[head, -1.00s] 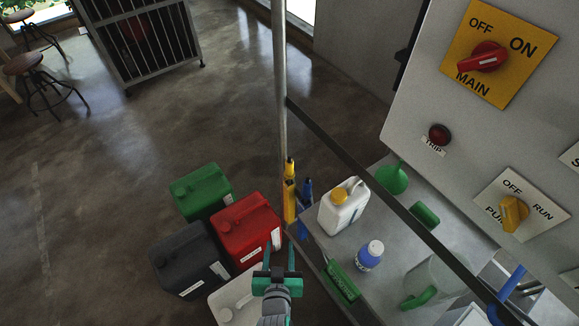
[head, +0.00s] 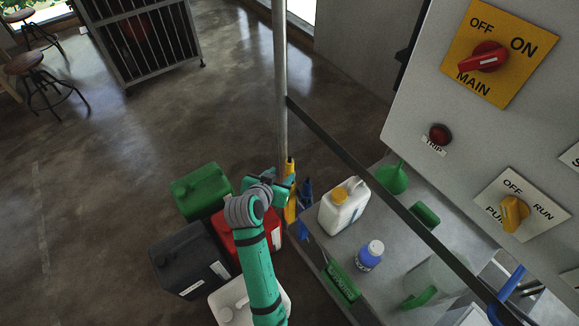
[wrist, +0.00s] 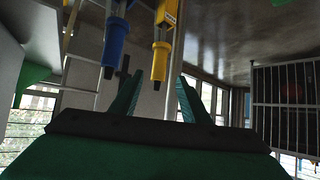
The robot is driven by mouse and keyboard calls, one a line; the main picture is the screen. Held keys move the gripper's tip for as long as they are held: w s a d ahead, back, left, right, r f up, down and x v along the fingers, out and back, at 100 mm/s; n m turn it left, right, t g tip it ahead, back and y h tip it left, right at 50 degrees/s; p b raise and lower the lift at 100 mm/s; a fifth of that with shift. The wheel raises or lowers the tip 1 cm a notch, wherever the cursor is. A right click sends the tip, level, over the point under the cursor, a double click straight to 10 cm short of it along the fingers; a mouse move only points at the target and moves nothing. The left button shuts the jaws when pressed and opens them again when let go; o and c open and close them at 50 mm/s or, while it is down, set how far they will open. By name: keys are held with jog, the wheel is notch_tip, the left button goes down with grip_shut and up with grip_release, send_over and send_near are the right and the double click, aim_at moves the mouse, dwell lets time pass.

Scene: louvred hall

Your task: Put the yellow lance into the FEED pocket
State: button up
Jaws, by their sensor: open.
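The yellow lance (head: 291,207) stands upright by the grey post, left of the white jug; my gripper hides part of it in the head view. In the wrist view the yellow lance (wrist: 162,40) hangs down from the top edge, its tip in line with the gap between my fingers. My gripper (head: 289,187) is open and empty, close beside the lance; whether it touches cannot be told. Its two fingers also show in the wrist view (wrist: 160,80). A blue lance (wrist: 114,42) is just left of the yellow one. No pocket marked FEED can be made out.
Red (head: 241,234), green (head: 201,190) and dark grey (head: 190,258) canisters crowd the floor under my arm. A white jug (head: 343,206) and blue-labelled bottle (head: 369,256) stand on the grey bench (head: 318,238). A dark rail (head: 370,170) crosses above it.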

aim_at(288, 168)
jog(key=shift+x, duration=4.8)
jog(key=shift+c, duration=0.7)
grip_shut()
